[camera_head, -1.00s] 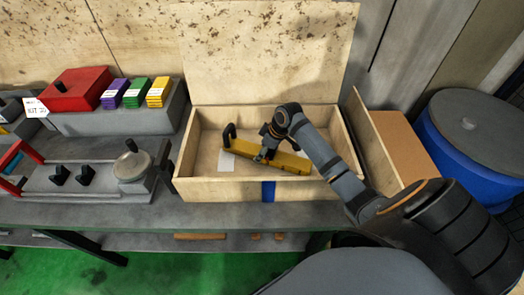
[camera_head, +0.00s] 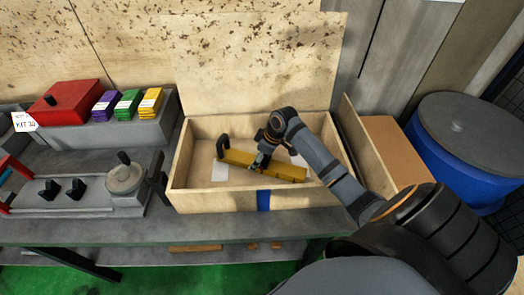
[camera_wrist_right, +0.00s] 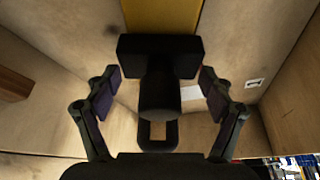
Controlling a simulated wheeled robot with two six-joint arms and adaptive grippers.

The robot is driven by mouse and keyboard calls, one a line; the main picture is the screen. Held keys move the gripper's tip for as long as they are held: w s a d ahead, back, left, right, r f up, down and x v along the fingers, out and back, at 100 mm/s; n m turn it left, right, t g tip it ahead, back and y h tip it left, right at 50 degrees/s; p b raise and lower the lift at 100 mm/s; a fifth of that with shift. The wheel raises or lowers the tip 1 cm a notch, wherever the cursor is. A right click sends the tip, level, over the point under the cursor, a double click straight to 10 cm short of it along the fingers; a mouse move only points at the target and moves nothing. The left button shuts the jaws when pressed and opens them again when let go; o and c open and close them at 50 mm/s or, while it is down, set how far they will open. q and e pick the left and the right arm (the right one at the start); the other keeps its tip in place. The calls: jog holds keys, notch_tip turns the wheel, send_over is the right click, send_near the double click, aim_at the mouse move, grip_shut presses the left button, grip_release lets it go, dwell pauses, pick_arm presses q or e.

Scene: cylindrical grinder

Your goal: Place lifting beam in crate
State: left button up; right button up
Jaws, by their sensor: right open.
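The lifting beam (camera_head: 282,172) is a long yellow bar with a black upright hook at its left end. It lies inside the wooden crate (camera_head: 212,203), slanting slightly down to the right in the head view. My right gripper (camera_head: 260,160) is over the middle of the beam, inside the crate. In the right wrist view, the gripper (camera_wrist_right: 160,92) is open, its fingers apart on both sides of a black T-shaped fitting (camera_wrist_right: 160,55). The yellow beam (camera_wrist_right: 160,15) shows beyond that fitting. Whether the beam rests fully on the crate floor is hard to tell. My left gripper is not in view.
The crate's raised lid (camera_head: 258,60) stands behind it. A red box (camera_head: 70,103) and small coloured boxes (camera_head: 128,104) sit left on a grey block. A blue barrel (camera_head: 455,160) stands right. An open brown box (camera_head: 395,150) is beside the crate.

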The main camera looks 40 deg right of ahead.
jog(key=v, duration=0.9)
jog(key=shift+d, duration=0.15)
jog(key=shift+s+r, duration=0.2)
jog(key=shift+r, duration=0.3)
